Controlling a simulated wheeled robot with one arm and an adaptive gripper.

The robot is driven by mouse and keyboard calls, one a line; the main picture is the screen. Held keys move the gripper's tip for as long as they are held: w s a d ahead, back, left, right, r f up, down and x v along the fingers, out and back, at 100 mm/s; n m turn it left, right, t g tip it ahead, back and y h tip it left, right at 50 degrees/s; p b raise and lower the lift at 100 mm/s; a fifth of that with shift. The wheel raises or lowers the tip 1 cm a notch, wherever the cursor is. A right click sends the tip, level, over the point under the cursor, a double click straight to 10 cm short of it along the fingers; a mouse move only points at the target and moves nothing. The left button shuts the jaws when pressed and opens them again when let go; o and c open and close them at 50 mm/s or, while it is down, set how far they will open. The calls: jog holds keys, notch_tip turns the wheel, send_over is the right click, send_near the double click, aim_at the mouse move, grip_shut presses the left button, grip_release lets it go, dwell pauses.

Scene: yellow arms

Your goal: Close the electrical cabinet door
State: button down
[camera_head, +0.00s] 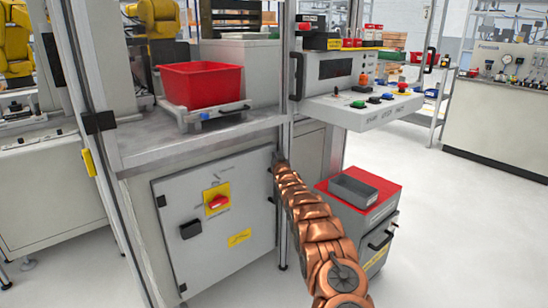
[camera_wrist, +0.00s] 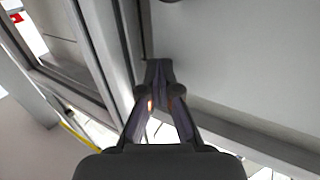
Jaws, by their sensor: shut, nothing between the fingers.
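The electrical cabinet door (camera_head: 215,250) is a light grey panel low under the workbench in the head view. It carries a red rotary switch on a yellow plate (camera_head: 217,199), a black latch (camera_head: 190,230) and a yellow label. The door looks flush or nearly flush with the cabinet front; I cannot tell if a small gap remains. My gripper (camera_head: 278,160) is at the door's upper right edge, beside the metal post; contact is unclear. In the wrist view my gripper (camera_wrist: 159,68) has its fingers together and empty, with a pale grey panel (camera_wrist: 240,60) to the right.
A vertical metal post (camera_head: 284,210) stands right of the door. A red-topped cart (camera_head: 390,188) with a grey bin stands right of my arm. A red bin (camera_head: 202,85) sits on the bench above. A control panel (camera_head: 360,110) juts out above the cart. Open floor lies at right.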

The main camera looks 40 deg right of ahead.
jog(key=s+d+p, duration=0.1)
jog(key=s+d, duration=0.1)
jog(key=s, duration=1)
jog(key=shift+s+f, duration=0.3)
jog(key=shift+s, duration=0.1)
